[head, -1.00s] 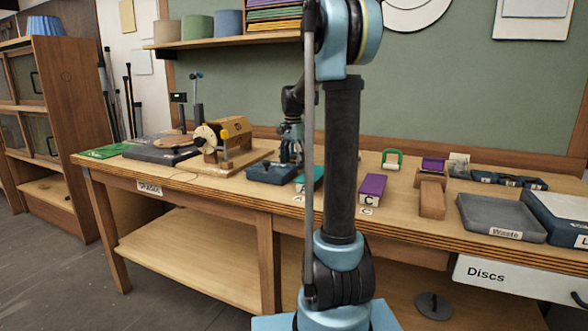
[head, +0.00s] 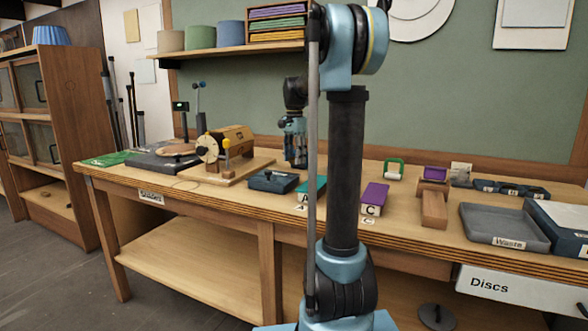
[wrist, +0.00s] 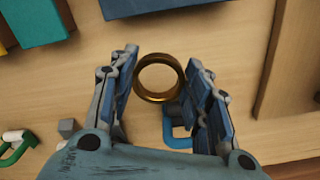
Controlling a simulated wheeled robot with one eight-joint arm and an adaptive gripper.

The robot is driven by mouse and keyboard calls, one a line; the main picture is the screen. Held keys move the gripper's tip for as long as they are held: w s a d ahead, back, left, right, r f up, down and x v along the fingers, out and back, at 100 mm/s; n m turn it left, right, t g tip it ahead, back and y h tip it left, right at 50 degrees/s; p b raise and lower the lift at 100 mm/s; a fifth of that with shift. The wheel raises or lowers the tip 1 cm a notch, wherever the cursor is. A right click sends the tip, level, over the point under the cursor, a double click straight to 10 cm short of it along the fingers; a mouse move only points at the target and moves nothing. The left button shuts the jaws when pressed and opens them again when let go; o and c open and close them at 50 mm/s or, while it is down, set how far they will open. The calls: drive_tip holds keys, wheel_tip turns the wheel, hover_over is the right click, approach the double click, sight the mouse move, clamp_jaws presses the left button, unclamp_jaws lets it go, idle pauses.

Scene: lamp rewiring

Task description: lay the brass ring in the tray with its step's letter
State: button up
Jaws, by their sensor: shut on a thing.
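The brass ring (wrist: 159,97) shows in the wrist view between the fingertips of my gripper (wrist: 158,80), which is shut on it. In the head view my gripper (head: 296,162) hangs over the bench behind the dark blue box (head: 272,181); the ring is too small to make out there. A teal block lettered A (head: 311,190) and a purple block lettered C (head: 374,197) stand near the front edge. Small dark trays (head: 510,188) with white labels sit at the back right; their letters are too small to read.
A wooden machine (head: 228,146) stands left of my gripper. A wooden block (head: 434,210), a grey Waste tray (head: 505,228) and a green-framed item (head: 393,169) lie to the right. The wrist view shows a blue loop (wrist: 178,143) near the right finger.

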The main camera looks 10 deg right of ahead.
drive_tip(key=shift+r, duration=2.1)
